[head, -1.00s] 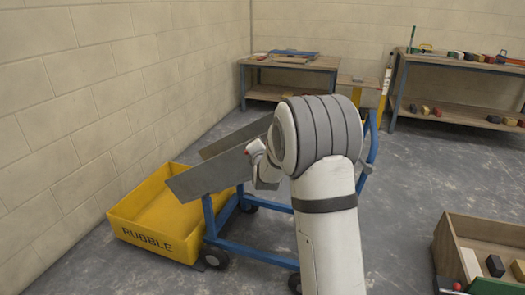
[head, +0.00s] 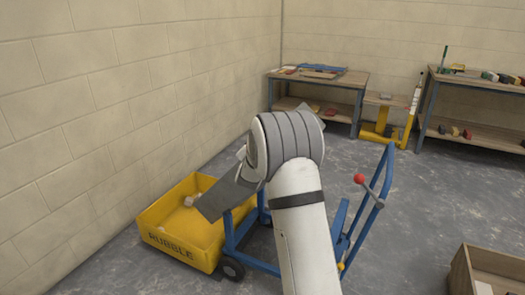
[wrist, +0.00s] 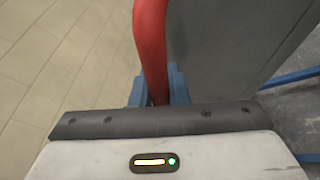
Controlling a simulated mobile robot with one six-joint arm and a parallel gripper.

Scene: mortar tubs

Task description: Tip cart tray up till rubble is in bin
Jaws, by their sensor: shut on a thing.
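The grey cart tray (head: 228,192) is tipped steeply, its low lip over the yellow bin (head: 180,240) marked RUBBLE. A few pale lumps of rubble (head: 190,201) lie inside the bin. Whether any rubble is still in the tray is hidden by its side and my arm. The blue cart frame (head: 250,263) stands right beside the bin. My gripper (wrist: 155,98) is shut on a red handle (wrist: 150,40) in the wrist view, beside a grey panel that looks like the tray. In the head view my arm hides the gripper.
A lever with a red knob (head: 360,178) is on the cart's push handle (head: 388,170). A wooden crate (head: 490,268) stands at lower right. Workbenches (head: 318,90) and a yellow stand (head: 380,130) are at the back. A block wall closes the left side. Floor between cart and crate is clear.

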